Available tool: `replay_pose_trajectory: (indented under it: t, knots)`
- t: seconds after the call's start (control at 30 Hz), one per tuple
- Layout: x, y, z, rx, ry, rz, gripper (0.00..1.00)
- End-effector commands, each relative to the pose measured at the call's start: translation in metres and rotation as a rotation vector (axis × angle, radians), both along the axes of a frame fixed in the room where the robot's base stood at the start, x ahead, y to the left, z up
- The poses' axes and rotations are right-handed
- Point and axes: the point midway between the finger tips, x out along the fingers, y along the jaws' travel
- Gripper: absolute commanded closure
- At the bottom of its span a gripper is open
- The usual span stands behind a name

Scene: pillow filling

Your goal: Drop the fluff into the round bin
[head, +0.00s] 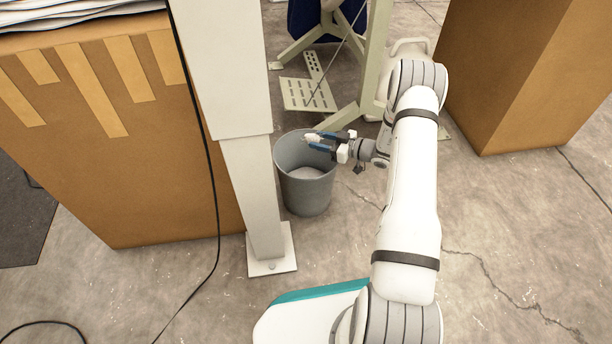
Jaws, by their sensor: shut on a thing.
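The round bin (306,198) is grey and stands upright on the concrete floor, near the middle of the head view. My gripper (317,140) reaches in from the right and is over the bin's opening, near the rim's height in the picture. It is shut on a small white piece of fluff (311,137), which shows at the blue-edged fingertips. Most of the fluff is hidden by the fingers. A pale patch shows at the bottom inside the bin; I cannot tell whether it is fluff or the bin's floor.
A pale post (255,190) with a floor plate stands just left of the bin. A large taped cardboard box (130,190) is further left, and another box (525,80) is at the upper right. A pale metal stand (345,122) is behind the bin. A black cable (216,225) hangs to the floor.

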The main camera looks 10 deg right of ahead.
Motion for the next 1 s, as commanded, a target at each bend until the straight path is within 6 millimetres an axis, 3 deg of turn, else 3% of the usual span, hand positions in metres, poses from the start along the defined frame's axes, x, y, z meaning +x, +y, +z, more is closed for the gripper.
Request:
replay_pose_trajectory:
  t: [0.07,0.1,0.4,0.67,1.0]
  knots:
    - [0.0,0.0,0.0,0.0,0.0,0.0,0.79]
    - [0.0,0.0,0.0,0.0,0.0,0.0,0.58]
    - [0.0,-0.001,0.0,0.0,0.0,-0.001,0.33]
    - [-0.001,-0.002,0.001,0.0,0.001,-0.002,0.33]
    - [-0.029,-0.043,0.011,0.001,0.002,-0.005,0.33]
